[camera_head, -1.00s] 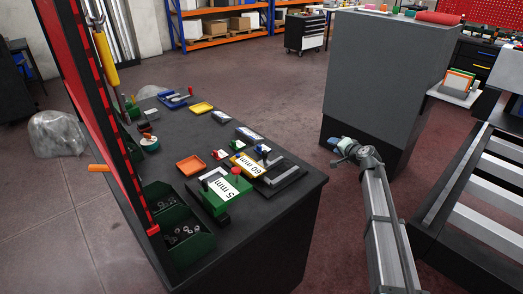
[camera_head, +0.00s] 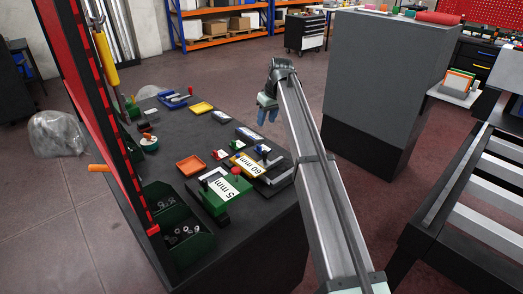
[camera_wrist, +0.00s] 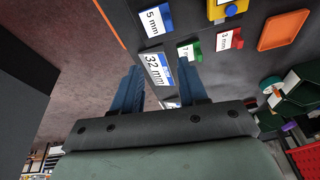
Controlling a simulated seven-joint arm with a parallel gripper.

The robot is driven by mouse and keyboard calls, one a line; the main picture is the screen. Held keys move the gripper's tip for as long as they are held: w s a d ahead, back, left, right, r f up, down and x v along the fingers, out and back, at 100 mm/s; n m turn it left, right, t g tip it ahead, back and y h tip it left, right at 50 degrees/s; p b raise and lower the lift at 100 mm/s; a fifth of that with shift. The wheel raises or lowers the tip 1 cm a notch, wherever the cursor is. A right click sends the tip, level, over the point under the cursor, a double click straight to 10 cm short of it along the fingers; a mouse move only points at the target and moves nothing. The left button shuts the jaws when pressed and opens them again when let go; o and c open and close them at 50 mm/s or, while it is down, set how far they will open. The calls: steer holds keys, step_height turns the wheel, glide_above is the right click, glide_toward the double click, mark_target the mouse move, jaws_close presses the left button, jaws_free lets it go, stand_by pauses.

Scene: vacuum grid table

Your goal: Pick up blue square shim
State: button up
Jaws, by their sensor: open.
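Two white-labelled plates with blue edges lie near the table edge in the wrist view: one marked 5 mm (camera_wrist: 155,20) and one marked 32 mm (camera_wrist: 157,68). I cannot tell for certain which is the blue square shim. A blue-edged plate also shows in the head view (camera_head: 249,134). My gripper (camera_head: 268,115) hangs fingers down beside the table's right edge in the head view. In the wrist view my gripper (camera_wrist: 159,65) is open, its two blue fingers apart and empty. The 32 mm plate shows between the fingertips, partly hidden by them.
Small red (camera_wrist: 228,40) and green (camera_wrist: 188,50) labelled pieces sit beside the plates. A red tool panel rises along the table's left side.

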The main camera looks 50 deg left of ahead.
mark_target(259, 146)
steer(key=shift+n+h, duration=0.7)
steer(key=shift+h, duration=0.2)
steer(key=f, duration=0.3)
steer(key=s+a+f, duration=0.1)
steer(key=f, duration=0.3)
steer(key=s+f, duration=0.1)
steer(key=f, duration=0.3)
steer(key=shift+s+a+f, duration=0.15)
steer(key=shift+s+f, duration=0.05)
jaws_close()
